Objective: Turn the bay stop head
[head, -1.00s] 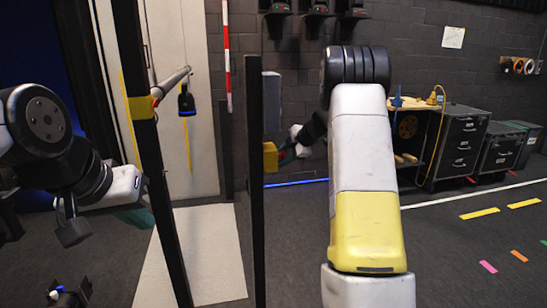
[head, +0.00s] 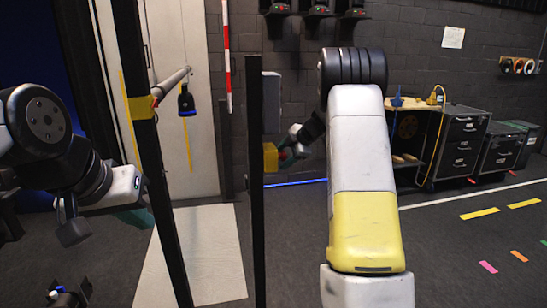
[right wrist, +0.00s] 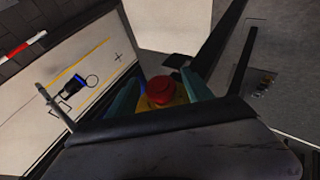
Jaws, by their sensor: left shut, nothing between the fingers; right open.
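The bay stop is a yellow box (head: 270,157) on the dark upright post in the head view. Its red round head (right wrist: 160,92) shows in the right wrist view. My right gripper (head: 287,156) is at the box from the right; its open teal fingers (right wrist: 160,98) stand on either side of the red head. Whether they touch it I cannot tell. My left gripper (head: 138,214) is shut and empty at the left, well apart from the box.
A dark post (head: 257,220) stands close to my right gripper. Another dark post (head: 160,200) with a yellow band stands near my left gripper. A workbench (head: 415,105) and dark cabinets (head: 462,145) stand at the right.

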